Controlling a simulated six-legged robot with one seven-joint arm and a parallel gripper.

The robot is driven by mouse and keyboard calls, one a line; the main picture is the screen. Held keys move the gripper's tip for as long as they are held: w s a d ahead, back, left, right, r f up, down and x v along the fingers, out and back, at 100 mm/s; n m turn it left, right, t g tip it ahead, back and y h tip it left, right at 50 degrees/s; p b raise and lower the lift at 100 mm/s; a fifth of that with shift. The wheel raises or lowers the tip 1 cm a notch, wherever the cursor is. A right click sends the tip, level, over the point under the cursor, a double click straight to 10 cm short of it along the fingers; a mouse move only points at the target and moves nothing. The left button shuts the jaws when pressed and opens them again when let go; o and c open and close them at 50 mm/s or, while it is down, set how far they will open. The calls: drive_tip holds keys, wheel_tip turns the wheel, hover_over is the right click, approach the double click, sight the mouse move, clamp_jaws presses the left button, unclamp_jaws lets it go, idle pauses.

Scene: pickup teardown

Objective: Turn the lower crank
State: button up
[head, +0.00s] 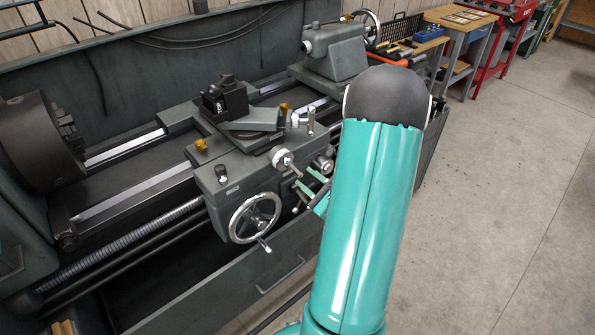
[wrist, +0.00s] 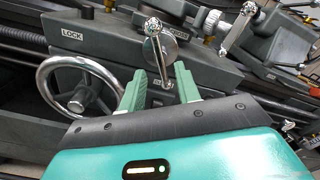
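The lower crank (head: 283,159) is a silver disc with a bar handle, on the front of the lathe carriage. In the wrist view its bar and round knob (wrist: 153,28) point up and toward the camera. My gripper (wrist: 158,88) has its two green fingers apart, one on each side of the bar's lower part. I cannot tell whether either finger touches it. In the head view my gripper (head: 311,188) is partly hidden behind my arm, just right of and below the crank. The upper crank (head: 303,119) sits higher; its arm also shows in the wrist view (wrist: 238,32).
A large silver handwheel (head: 255,217) stands out from the carriage front, left of and below my gripper. The tool post (head: 224,100) and tailstock (head: 336,52) are above and behind. Open concrete floor (head: 490,210) lies to the right.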

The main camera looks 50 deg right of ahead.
drive_tip(key=s, duration=0.6)
drive_tip(key=shift+s+a, duration=0.4)
drive_tip(key=w+a+r+n+g+y, duration=0.25)
drive_tip(key=a+n+g+y, duration=0.2)
drive_tip(key=a, duration=0.45)
drive_tip(key=w+a+r+n+g+y, duration=0.1)
drive_tip(key=a+r+n+g+y, duration=0.25)
drive_tip(key=a+n, duration=0.35)
drive_tip(key=w+a+r+n+g+y, duration=0.25)
drive_tip(key=a+n+y, duration=0.2)
drive_tip(key=a, duration=0.55)
drive_tip(key=s+a+r+n+g+h, duration=0.2)
drive_tip(key=s+a+n+g+h, duration=0.4)
drive_tip(key=n, duration=0.3)
wheel_tip(320, 180, up, 7)
drive_tip(key=a+n+t+h, duration=0.1)
drive_tip(key=n+t+h, duration=0.3)
drive_tip(key=n, duration=0.2)
drive_tip(key=shift+s+a+h, duration=0.15)
drive_tip(key=shift+h, duration=0.2)
